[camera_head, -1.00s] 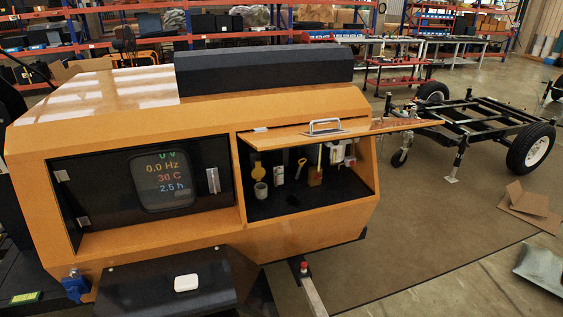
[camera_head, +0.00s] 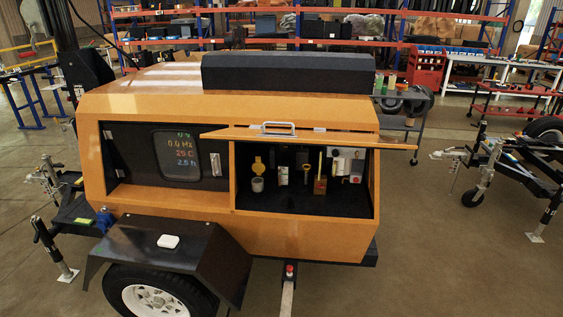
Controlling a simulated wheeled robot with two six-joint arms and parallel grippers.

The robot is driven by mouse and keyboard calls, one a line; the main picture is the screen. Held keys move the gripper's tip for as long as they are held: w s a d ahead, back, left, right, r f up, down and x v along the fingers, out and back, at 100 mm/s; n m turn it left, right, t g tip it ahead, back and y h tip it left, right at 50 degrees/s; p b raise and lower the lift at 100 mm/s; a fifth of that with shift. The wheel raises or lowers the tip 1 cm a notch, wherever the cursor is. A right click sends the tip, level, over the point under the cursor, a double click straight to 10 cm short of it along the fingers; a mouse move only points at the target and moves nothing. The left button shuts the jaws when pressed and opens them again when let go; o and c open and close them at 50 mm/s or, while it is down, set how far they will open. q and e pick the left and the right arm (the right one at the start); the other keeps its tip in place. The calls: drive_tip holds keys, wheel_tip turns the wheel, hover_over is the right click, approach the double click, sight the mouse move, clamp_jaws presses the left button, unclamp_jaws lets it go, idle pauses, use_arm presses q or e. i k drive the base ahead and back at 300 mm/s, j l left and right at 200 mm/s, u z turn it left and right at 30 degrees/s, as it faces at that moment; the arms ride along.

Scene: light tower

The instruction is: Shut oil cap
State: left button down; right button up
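The orange light tower machine (camera_head: 290,233) stands in the middle of the head view. Its side compartment on the right is open, with the orange hatch (camera_head: 350,137) raised over it. At the compartment's left, a yellow round cap (camera_head: 258,164) stands upright above a short grey filler neck (camera_head: 257,184). It looks like the oil cap, flipped open. Neither gripper is in view.
A black fender (camera_head: 165,247) with a white object (camera_head: 168,241) covers the wheel (camera_head: 155,300) at front left. A drawbar with a red-tipped post (camera_head: 290,270) sticks out below the compartment. A trailer frame stands at right. Floor at front right is clear.

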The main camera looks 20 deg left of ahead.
sight(258, 167)
drive_tip(key=i+l, duration=0.15)
drive_tip(key=l, duration=0.2)
drive_tip(key=i+l+u, duration=0.15)
drive_tip(key=l, duration=0.2)
drive_tip(key=i+l, duration=0.1)
drive_tip(key=l, duration=0.25)
drive_tip(key=i+l+u, duration=0.1)
drive_tip(key=l, duration=0.25)
drive_tip(key=i+l+u, duration=0.1)
drive_tip(key=l, duration=0.3)
drive_tip(key=i+l+u, duration=0.1)
drive_tip(key=i+u, duration=0.2)
drive_tip(key=i, duration=0.85)
drive_tip(key=i+j, duration=0.3)
drive_tip(key=i+j+u, duration=0.05)
